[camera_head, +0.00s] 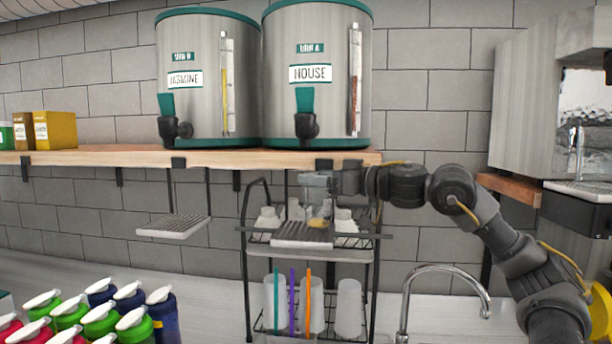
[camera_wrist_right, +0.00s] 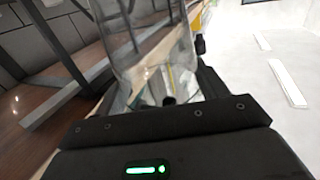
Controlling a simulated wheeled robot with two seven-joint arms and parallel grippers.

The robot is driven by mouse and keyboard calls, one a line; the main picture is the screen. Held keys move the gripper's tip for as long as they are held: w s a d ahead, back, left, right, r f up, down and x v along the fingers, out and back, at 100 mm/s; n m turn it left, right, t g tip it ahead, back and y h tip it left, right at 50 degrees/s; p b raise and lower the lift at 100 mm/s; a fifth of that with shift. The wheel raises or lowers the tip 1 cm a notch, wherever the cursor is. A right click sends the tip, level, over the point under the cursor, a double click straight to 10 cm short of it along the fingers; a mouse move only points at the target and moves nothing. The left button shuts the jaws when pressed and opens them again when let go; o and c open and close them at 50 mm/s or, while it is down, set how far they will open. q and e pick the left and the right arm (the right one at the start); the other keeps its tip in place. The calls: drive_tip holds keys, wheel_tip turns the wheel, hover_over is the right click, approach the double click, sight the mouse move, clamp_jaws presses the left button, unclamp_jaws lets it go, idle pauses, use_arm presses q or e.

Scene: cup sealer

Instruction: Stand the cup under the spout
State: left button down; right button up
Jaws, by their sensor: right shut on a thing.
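A clear cup (camera_head: 318,205) is upright below the shelf edge, under the black spout (camera_head: 306,125) of the HOUSE urn (camera_head: 330,100). A yellowish patch shows at its bottom. My right gripper (camera_head: 335,182) reaches in from the right and is shut on the cup near its upper part. The clear cup wall (camera_wrist_right: 150,50) fills the middle of the right wrist view, in front of the gripper body. The cup's bottom is over the grey slatted drip tray (camera_head: 290,238); whether it touches the tray I cannot tell. My left gripper is not in view.
The JASMINE urn (camera_head: 205,100) stands left of HOUSE on the wooden shelf (camera_head: 100,156), with its own drip tray (camera_head: 172,228) below. A black wire rack (camera_head: 247,270) holds cups and straws beneath. A faucet (camera_head: 440,268) stands right. Several pump bottles (camera_head: 100,318) fill the lower left.

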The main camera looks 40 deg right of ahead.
drive_tip(key=p+x, duration=0.2)
drive_tip(key=x, duration=0.2)
drive_tip(key=shift+w+a+r+p, duration=0.1)
drive_tip(key=shift+r+p, duration=0.1)
drive_tip(key=shift+p, duration=0.15)
drive_tip(key=shift+s+f, duration=0.3)
drive_tip(key=shift+f, duration=0.65)
drive_tip(key=shift+w+f+b, duration=0.1)
drive_tip(key=shift+f+b, duration=0.05)
drive_tip(key=shift+b, duration=0.2)
drive_tip(key=o, duration=0.7)
drive_tip(key=shift+f, duration=0.1)
drive_tip(key=o, duration=0.5)
drive_tip(key=shift+w, duration=0.15)
